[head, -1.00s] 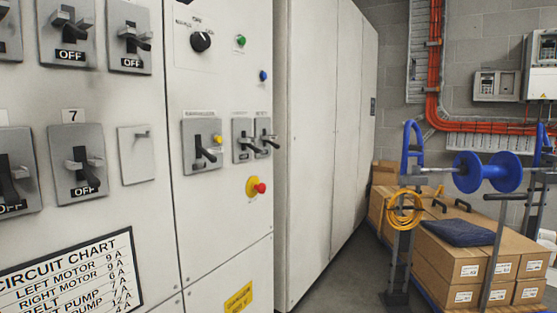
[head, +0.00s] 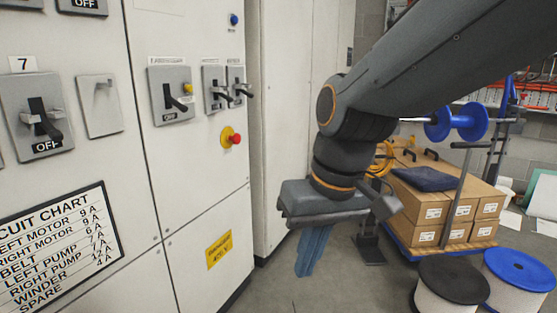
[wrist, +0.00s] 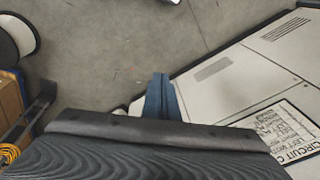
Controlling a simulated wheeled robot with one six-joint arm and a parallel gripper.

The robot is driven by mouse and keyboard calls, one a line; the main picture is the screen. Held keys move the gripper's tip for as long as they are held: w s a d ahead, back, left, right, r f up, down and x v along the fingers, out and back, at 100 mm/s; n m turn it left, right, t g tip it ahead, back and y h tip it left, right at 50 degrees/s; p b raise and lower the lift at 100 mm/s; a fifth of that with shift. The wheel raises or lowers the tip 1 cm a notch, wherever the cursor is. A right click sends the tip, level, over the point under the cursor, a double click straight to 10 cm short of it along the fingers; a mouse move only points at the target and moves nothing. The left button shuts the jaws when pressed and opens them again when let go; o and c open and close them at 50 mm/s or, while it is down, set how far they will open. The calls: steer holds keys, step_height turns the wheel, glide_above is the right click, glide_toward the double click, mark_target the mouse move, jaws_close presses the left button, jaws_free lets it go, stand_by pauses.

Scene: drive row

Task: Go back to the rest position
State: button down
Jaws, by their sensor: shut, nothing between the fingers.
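My gripper (head: 310,252) hangs pointing down in the middle of the head view, in front of the electrical cabinets. Its blue fingers are together with nothing between them. The fingers also show in the wrist view (wrist: 162,98), above the bare floor. The gripper is apart from the cabinets and the cart. My dark grey arm comes in from the upper right of the head view.
The cabinet (head: 190,220) with switches, a red button (head: 236,139) and a circuit chart (head: 62,236) stands at left. A cart with boxes (head: 425,208) stands at right. A black-topped spool (head: 450,285) and a blue spool (head: 518,280) stand in front of it. Floor (head: 330,290) below the gripper is clear.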

steer(key=s+d+f+g+h, duration=0.1)
steer(key=s+d+f, duration=0.4)
steer(key=d+r+m+h+p, duration=0.1)
steer(key=d+r+m+p, duration=0.3)
steer(key=d+r+p, duration=0.5)
steer(key=shift+s+d+r+p, duration=0.35)
steer(key=shift+r+p, duration=0.75)
steer(key=shift+p, duration=4.4)
steer(key=shift+w+a, duration=0.1)
steer(key=shift+w, duration=0.05)
